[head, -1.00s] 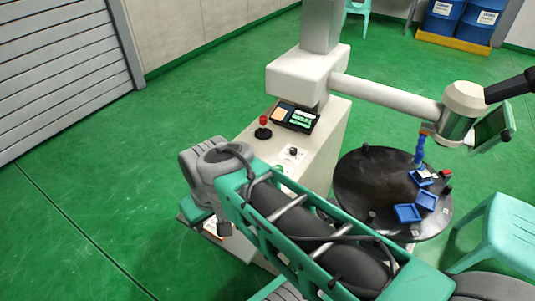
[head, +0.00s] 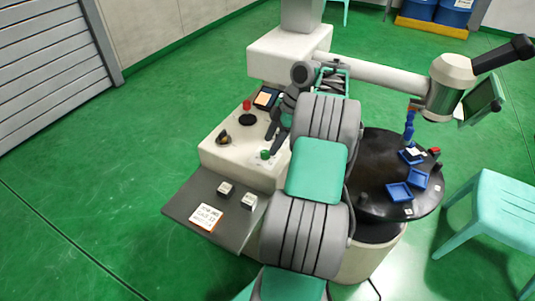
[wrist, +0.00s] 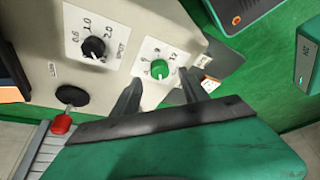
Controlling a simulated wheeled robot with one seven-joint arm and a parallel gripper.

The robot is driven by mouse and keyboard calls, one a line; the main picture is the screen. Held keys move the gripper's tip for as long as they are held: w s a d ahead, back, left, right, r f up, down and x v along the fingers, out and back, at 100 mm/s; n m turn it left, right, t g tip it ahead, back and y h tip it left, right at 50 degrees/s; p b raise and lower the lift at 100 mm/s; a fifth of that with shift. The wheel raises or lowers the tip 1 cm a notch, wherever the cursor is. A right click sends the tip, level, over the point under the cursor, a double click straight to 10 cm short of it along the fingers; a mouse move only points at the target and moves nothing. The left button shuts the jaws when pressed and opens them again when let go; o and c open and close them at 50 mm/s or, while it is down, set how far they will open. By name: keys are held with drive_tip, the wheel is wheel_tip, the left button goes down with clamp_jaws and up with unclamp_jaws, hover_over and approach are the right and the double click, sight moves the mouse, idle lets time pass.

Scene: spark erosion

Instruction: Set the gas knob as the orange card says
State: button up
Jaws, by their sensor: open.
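A green knob (head: 265,154) is on the cream console top. In the wrist view it (wrist: 159,71) sits on a white square dial plate with numbers. A black knob (wrist: 94,47) on another numbered plate is to its left, also seen in the head view (head: 223,137). The orange-edged card (head: 207,216) lies on the grey shelf; its writing is too small to read surely. My gripper (wrist: 160,78) is open, its dark fingertips at either side of the green knob in the wrist view. I cannot tell whether they touch it. In the head view my arm partly hides my gripper (head: 273,138).
Two small pale blocks (head: 225,188) are on the shelf. A round black table (head: 376,200) with blue trays is right, beside a turquoise stool (head: 490,215).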

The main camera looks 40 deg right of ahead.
sight(266, 152)
drive_tip(key=x, duration=0.4)
drive_tip(key=shift+b, duration=0.4)
clamp_jaws()
